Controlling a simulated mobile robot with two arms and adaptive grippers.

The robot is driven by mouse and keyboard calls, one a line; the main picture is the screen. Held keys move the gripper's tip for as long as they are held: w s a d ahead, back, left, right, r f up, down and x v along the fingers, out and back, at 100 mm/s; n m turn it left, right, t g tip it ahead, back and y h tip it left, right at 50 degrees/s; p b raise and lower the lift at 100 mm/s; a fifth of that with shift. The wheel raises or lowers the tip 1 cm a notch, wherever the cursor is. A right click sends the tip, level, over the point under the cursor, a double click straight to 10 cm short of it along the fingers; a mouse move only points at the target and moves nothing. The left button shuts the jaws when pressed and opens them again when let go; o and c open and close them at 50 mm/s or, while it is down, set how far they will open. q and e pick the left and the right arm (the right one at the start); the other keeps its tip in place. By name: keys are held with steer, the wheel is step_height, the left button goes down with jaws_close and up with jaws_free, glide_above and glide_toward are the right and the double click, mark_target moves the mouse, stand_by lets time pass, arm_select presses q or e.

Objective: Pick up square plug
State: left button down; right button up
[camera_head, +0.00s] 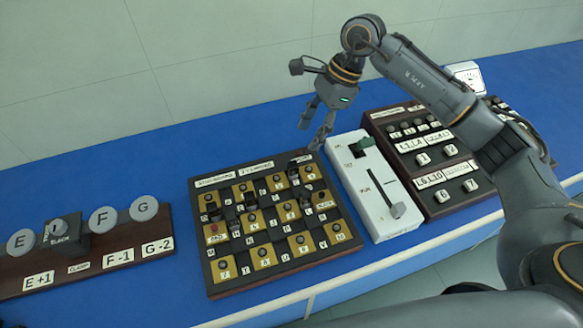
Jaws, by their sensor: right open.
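A plug board (285,262) with brass and black squares lies on the blue bench. Several small dark plugs stand on its upper rows, one of them (293,174) near the upper right corner. A red plug (212,229) stands at its left side. I cannot tell at this size which plug is the square one. My right gripper (313,137) points down above the board's upper right corner, beside the white box. Its fingers are apart with nothing visible between them. My left gripper is not in view.
A white box (374,212) with a green switch and a lever stands right of the board. A dark button panel (405,155) is further right, partly behind my right arm. A rack with round knobs (103,219) is at the left. Bare blue bench (130,170) lies behind.

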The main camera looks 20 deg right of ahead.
mark_target(294, 164)
steer(key=p+x, duration=0.1)
steer(key=x, duration=0.5)
steer(key=shift+s+a, duration=0.1)
steer(key=shift+s, duration=0.1)
steer(key=shift+a+f+p, duration=0.15)
steer(key=shift+f+p, duration=0.1)
steer(key=shift+p, duration=0.2)
steer(key=p+x, duration=0.2)
steer(key=x, duration=0.1)
steer(key=shift+s+a+f, duration=0.15)
steer(key=shift+s+f, duration=0.05)
steer(key=shift+w+a+f, duration=0.1)
steer(key=shift+a+f, duration=0.05)
steer(key=shift+f, duration=0.45)
jaws_close()
